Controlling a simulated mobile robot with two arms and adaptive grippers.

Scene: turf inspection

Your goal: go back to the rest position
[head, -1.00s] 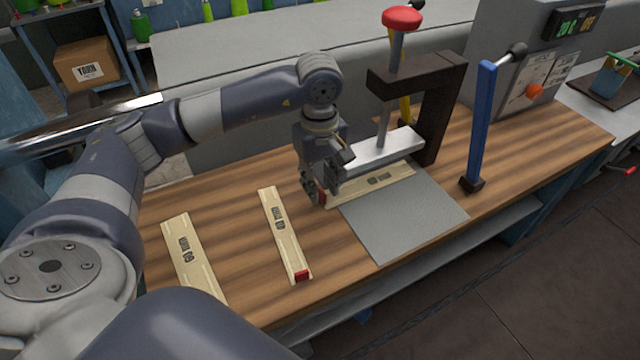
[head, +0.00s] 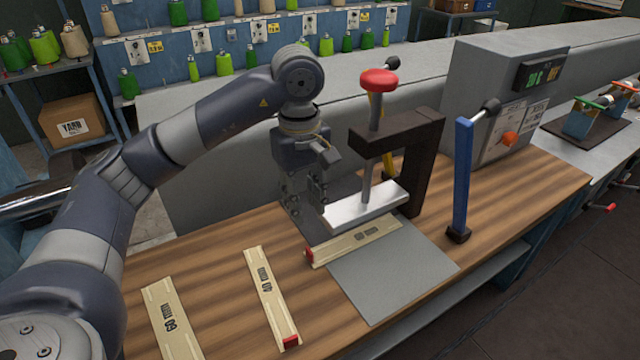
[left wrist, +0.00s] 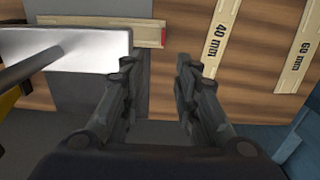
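My left gripper (head: 306,200) is raised above the back edge of the wooden bench, beside the press. In the left wrist view its two fingers (left wrist: 156,85) stand apart with nothing between them. A wooden gauge strip with a red end (head: 352,243) lies on the grey plate in front of the press's silver foot, apart from the gripper. The 40 mm strip (head: 270,292) and the 60 mm strip (head: 172,318) lie on the bench to the left; both also show in the left wrist view. My right gripper is out of view.
The press with a red knob (head: 379,80) and dark frame (head: 420,165) stands right of my left gripper. A blue lever (head: 463,180) and a grey control box (head: 490,95) stand further right. The grey plate (head: 390,280) has bare room in front. Yarn shelves stand behind.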

